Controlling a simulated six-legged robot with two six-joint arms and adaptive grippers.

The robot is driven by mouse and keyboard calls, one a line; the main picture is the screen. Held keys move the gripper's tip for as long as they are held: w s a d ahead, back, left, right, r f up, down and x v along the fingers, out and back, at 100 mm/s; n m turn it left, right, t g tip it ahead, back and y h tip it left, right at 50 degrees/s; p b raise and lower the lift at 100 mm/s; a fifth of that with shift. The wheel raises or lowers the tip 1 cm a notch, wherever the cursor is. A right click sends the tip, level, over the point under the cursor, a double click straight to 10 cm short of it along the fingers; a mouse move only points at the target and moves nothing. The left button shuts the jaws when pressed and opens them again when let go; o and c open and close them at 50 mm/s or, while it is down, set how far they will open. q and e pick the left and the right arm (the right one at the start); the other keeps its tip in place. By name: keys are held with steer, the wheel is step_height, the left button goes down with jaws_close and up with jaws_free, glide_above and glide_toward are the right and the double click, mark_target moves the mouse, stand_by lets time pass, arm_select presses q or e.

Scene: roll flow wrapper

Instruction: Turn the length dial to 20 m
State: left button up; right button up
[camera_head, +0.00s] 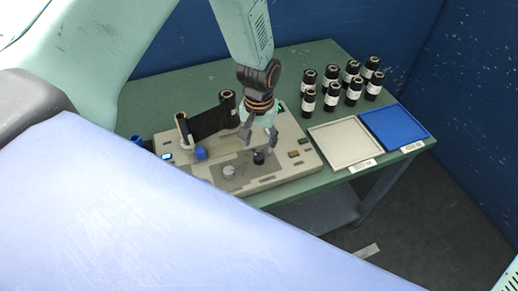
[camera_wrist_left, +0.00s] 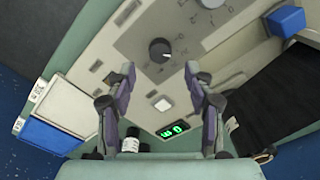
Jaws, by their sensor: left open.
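The wrapper machine (camera_head: 290,170) is a beige console on the green table. A black round dial (camera_head: 258,157) with a white pointer mark sits on its top panel. In the left wrist view the black dial (camera_wrist_left: 160,49) has printed scale marks around it, too small to read. A pale grey dial (camera_head: 228,171) sits beside it and is partly cut off in the left wrist view (camera_wrist_left: 210,2). My left gripper (camera_head: 258,138) is open above the black dial, its fingers (camera_wrist_left: 160,72) apart with nothing between them. I cannot tell which dial sets length. My right gripper is out of view.
A black film roll (camera_head: 210,122) stands on the machine's far side near a blue knob (camera_head: 200,153). A green display (camera_wrist_left: 173,130) is lit. A white tray (camera_head: 345,160), a blue tray (camera_head: 418,146) and several black rolls (camera_head: 331,97) occupy the table's right side.

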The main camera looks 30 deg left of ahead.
mark_target(259, 156)
arm_select(q)
step_height(259, 156, up, 6)
steer(key=shift+r, duration=0.25)
stand_by(0.5)
